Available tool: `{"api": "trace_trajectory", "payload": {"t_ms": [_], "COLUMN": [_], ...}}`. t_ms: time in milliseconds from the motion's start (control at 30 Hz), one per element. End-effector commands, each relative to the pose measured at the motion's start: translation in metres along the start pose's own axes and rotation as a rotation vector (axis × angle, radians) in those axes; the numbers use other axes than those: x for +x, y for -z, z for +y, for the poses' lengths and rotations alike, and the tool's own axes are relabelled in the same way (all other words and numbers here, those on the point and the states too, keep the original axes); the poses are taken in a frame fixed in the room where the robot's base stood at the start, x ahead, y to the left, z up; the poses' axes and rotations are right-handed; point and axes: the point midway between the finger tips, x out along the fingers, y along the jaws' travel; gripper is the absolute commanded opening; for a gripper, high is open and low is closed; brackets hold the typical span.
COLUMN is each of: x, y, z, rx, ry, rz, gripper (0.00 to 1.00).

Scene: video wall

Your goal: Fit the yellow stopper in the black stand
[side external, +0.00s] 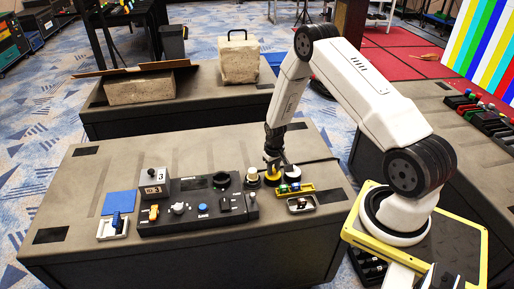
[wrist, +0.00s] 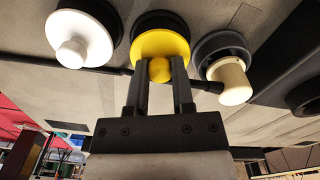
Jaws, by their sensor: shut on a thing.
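The yellow stopper (wrist: 181,44) is a round disc with a small ball knob. My gripper (wrist: 161,72) is shut on the knob, with one finger on each side. In the side view, my gripper (side external: 273,163) points down and holds the yellow stopper (side external: 273,181) low over the table. The black stand (wrist: 158,19) shows as a dark round rim behind the disc in the wrist view. The disc covers most of it. I cannot tell whether the stopper is seated in it or just above it.
A white knobbed stopper (wrist: 88,38) on a dark round base is on one side, and a cream cylinder (wrist: 231,80) in a dark ring (wrist: 218,45) on the other. The table's left back is clear.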

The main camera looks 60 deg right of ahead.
Motion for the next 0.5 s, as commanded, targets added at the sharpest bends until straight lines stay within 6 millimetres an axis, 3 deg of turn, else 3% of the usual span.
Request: {"api": "trace_trajectory", "payload": {"t_ms": [267, 300, 400, 500], "x": [0.0008, 0.0009, 0.0008, 0.0008], "y": [0.0001, 0.0001, 0.0001, 0.0001], "z": [0.0, 0.0, 0.0, 0.0], "rx": [0.0, 0.0, 0.0, 0.0], "ry": [0.0, 0.0, 0.0, 0.0], "rz": [0.0, 0.0, 0.0, 0.0], "gripper": [0.0, 0.36, 0.68, 0.71]}}
